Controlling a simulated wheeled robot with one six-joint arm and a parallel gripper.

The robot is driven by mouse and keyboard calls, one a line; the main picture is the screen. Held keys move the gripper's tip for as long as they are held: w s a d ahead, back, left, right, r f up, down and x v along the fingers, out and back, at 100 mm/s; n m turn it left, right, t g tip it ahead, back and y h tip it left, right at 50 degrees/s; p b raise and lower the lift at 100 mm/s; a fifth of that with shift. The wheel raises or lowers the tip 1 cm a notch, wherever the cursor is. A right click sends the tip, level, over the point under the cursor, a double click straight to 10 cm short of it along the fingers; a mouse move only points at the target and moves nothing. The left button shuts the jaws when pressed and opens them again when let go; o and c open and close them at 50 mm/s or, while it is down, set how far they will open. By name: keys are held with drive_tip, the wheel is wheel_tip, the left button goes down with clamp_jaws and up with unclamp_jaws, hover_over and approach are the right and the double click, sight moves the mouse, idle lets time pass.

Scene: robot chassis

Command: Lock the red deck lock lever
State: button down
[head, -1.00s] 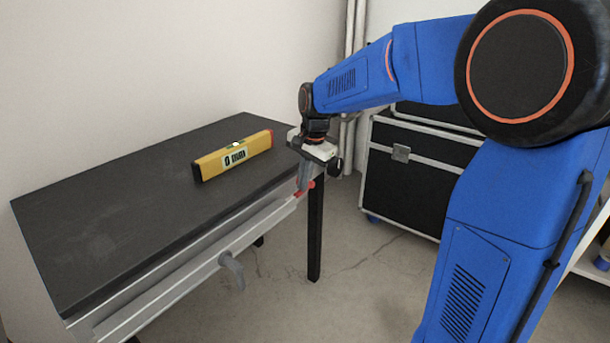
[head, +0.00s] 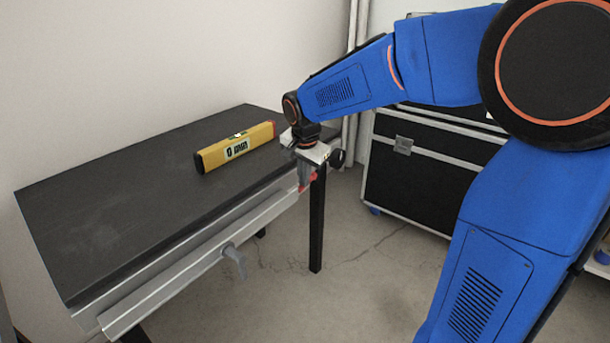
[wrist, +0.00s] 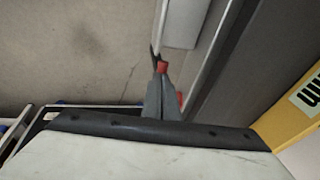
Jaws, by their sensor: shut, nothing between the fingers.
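The red lever (head: 313,177) is at the far right end of the metal rail on the front side of the dark-topped bench. Only a small part of it shows behind my gripper in the head view. In the wrist view, red parts (wrist: 162,67) show at the tips of my grey fingers and beside them. My gripper (head: 304,184) is shut, with its fingers pointing down next to the lever. It also shows in the wrist view (wrist: 160,82). The fingers look very close to the red part; I cannot tell whether they touch it.
The bench (head: 130,190) has a metal rail (head: 185,266) along its front and a grey handle (head: 235,257). A yellow spirit level (head: 236,147) lies on top, near my gripper. A black case (head: 415,175) stands on the floor behind. Floor in front of the bench is clear.

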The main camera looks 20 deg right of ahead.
wheel_tip(320, 180, down, 8)
drive_tip(key=shift+w+d+r, duration=0.25)
drive_tip(key=shift+d, duration=0.05)
idle(1.0)
drive_tip(key=shift+d+f, duration=0.1)
idle(0.4)
drive_tip(key=v, duration=1.7)
drive_tip(key=shift+s+a, duration=0.2)
drive_tip(key=shift+a, duration=0.05)
